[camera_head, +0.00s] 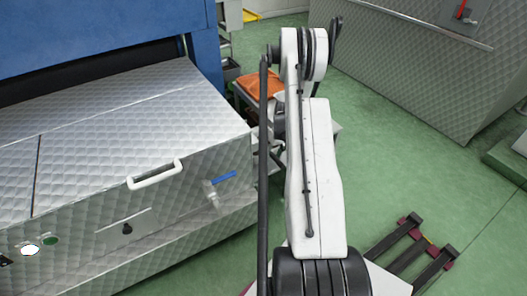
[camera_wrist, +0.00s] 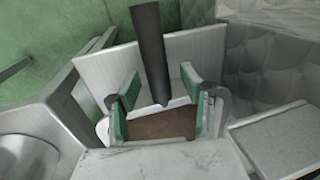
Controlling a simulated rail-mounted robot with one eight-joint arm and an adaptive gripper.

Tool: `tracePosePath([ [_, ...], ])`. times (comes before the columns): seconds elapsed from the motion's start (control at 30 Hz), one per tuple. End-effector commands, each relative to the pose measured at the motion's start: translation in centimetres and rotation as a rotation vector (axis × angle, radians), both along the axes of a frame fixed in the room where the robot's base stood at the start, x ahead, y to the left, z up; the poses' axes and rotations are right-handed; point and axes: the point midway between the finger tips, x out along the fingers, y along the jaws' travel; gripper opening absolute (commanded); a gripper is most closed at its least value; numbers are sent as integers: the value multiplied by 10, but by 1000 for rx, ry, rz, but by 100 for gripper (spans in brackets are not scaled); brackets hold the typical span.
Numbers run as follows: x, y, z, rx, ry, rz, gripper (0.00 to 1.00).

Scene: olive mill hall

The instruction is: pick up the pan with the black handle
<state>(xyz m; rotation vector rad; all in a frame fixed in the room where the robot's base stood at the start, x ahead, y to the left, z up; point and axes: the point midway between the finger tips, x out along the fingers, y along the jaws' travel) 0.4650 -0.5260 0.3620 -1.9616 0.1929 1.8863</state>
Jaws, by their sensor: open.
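My gripper (camera_wrist: 158,98) is in the wrist view, with its green-lined fingers spread apart. A dark, straight bar (camera_wrist: 150,48) comes down from the top edge and ends in the gap between the fingers. It looks like a black handle, but I cannot tell whether it belongs to the pan. No pan body can be made out with certainty. A rounded grey metal shape (camera_wrist: 22,155) is cut off at the lower left; I cannot tell what it is. In the head view my arm covers the middle, and my gripper cannot be made out.
In the head view, a quilted metal machine (camera_head: 95,125) fills the left, and a metal cabinet (camera_head: 410,65) stands at the back right. An orange cloth-like item (camera_head: 258,85) lies behind my arm. Open green floor (camera_head: 400,160) lies to the right, with a dark, maroon-ended frame (camera_head: 410,252) on it.

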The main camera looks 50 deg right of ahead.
Motion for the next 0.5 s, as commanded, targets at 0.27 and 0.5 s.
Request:
tracePosePath([
  [0.27, 0, 0, 1, 0, 0, 0, 15],
  [0.5, 0, 0, 1, 0, 0, 0, 0],
])
